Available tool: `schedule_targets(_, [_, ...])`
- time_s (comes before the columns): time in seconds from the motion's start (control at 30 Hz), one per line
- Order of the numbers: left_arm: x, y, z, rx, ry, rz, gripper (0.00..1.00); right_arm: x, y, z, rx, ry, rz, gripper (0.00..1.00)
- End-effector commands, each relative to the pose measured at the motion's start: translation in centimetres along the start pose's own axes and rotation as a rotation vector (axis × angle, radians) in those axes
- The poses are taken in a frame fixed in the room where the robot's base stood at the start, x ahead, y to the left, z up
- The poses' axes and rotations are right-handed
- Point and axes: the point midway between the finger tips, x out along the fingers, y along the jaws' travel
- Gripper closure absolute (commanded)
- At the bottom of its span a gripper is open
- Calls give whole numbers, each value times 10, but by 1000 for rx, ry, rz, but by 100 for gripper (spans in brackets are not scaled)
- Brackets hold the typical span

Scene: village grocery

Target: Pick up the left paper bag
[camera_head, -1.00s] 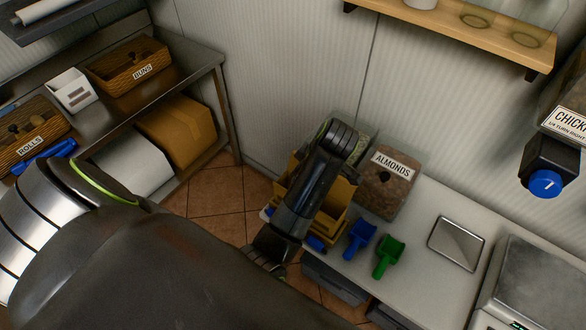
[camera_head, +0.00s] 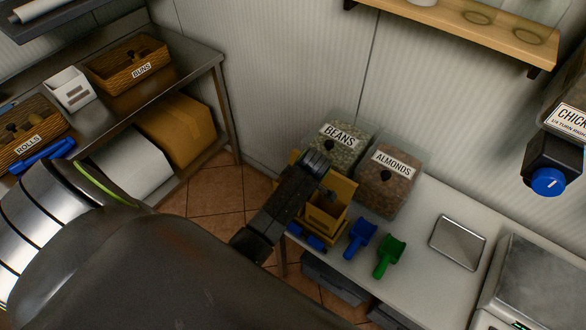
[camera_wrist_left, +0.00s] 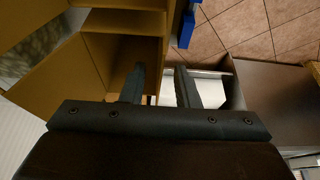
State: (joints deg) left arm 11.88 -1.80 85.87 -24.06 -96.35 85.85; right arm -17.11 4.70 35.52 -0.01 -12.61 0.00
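Brown open-topped paper bags (camera_head: 342,190) stand at the left end of the white counter, partly hidden behind my left arm. In the left wrist view the brown walls (camera_wrist_left: 122,20) and open inside show close up. I cannot tell where one bag ends and another begins. My left gripper (camera_wrist_left: 160,70) is open; one finger is over the brown inside and the other beyond its edge, over a white surface. Whether they touch the bag is unclear. My right gripper is not in view.
Beans (camera_head: 345,150) and almonds (camera_head: 388,188) bins stand behind and right of the bags. A blue scoop (camera_head: 360,238), a green scoop (camera_head: 388,256) and a metal tray (camera_head: 457,243) lie on the counter (camera_head: 410,231). A metal rack stands left, across tiled floor.

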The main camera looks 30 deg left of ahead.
Motion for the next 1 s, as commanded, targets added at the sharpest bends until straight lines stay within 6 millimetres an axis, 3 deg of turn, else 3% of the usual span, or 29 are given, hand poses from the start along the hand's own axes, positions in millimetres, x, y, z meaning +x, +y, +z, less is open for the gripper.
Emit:
schedule_targets(0.13, [13,0,-1,0,2,-1,72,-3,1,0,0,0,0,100])
schedule_targets(0.4, [17,0,0,-1,0,2,72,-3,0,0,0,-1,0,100])
schedule_targets(0.63, [17,0,0,-1,0,1,99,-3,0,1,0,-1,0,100])
schedule_targets(1.0, [16,0,0,-1,0,1,100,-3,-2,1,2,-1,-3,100])
